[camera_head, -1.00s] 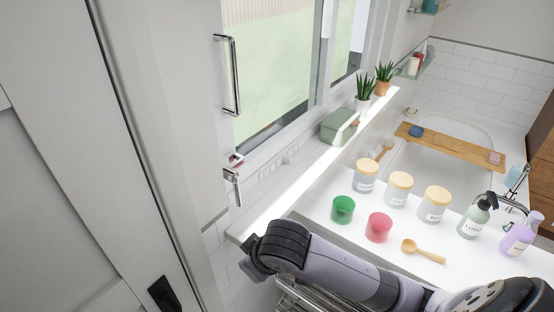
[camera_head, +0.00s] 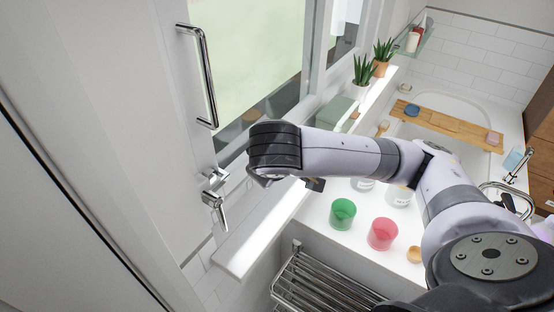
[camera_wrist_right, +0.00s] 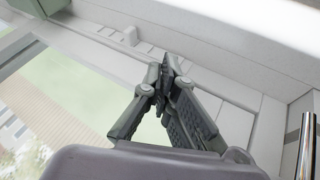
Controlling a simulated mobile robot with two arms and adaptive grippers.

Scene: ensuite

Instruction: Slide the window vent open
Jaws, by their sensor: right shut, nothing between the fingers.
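The window vent (camera_wrist_right: 152,50) shows in the right wrist view as a pale slotted strip along the window frame, with a small raised tab (camera_wrist_right: 130,36) on it. My right gripper (camera_wrist_right: 170,64) is shut and empty. Its fingertips appear just below and right of the tab in the picture, apart from it; I cannot tell the depth gap. In the head view my right arm crosses in front of the window's lower edge, hiding the vent and the fingertips. My left gripper is not in view.
A chrome window handle (camera_head: 205,78) and a lever handle (camera_head: 215,200) are left of my arm. The sill holds potted plants (camera_head: 363,97) and a green box (camera_head: 334,113). Green (camera_head: 343,213) and red (camera_head: 382,233) cups stand on the white counter beneath my arm, above a towel rack (camera_head: 318,285).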

